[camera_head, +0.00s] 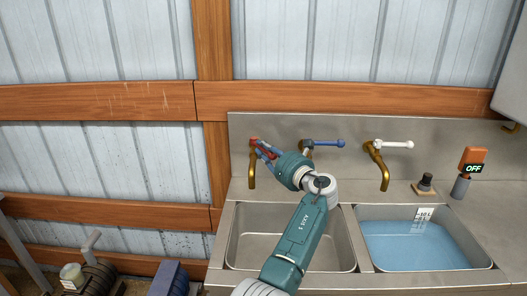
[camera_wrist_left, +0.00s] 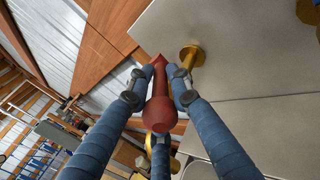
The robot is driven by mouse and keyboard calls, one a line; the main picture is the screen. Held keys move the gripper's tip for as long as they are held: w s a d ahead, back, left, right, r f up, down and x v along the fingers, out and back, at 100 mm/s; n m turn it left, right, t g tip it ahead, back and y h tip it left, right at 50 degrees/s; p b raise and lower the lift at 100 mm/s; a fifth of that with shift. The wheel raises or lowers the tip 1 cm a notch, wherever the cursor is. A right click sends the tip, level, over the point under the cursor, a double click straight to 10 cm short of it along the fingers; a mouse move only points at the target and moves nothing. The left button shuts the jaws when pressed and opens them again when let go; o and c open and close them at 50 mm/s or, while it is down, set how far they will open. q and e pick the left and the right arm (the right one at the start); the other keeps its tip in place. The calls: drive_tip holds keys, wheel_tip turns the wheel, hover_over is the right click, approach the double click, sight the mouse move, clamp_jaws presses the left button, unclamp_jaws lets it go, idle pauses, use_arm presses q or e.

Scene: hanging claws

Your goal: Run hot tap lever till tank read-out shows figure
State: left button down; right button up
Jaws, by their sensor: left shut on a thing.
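The red tap lever (camera_head: 255,142) is at the left end of the row of taps on the steel back panel, above a brass spout (camera_head: 252,176). My left gripper (camera_head: 266,151) reaches it from the right and below. In the left wrist view the red lever (camera_wrist_left: 157,112), with a round knob at its end, lies between the blue fingers of my left gripper (camera_wrist_left: 156,84), which is shut on it. A small orange-topped device (camera_head: 473,159) at the right has a display (camera_head: 474,168) reading OFF. My right gripper is in no view.
A blue-lever tap (camera_head: 325,143) and a white-lever tap (camera_head: 390,146) stand to the right. The left basin (camera_head: 240,240) looks empty under my arm; the right basin (camera_head: 484,250) holds blue water. A black knob (camera_head: 427,180) stands behind it.

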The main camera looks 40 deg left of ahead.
use_arm(q)
drive_tip(key=shift+d+f, duration=0.1)
drive_tip(key=shift+f, duration=0.3)
drive_tip(key=c, duration=1.7)
unclamp_jaws()
drive_tip(key=shift+c, duration=0.2)
drive_tip(key=shift+r, duration=0.15)
drive_tip(key=shift+d, duration=0.1)
drive_tip(key=v, duration=1.2)
drive_tip(key=shift+r, duration=0.1)
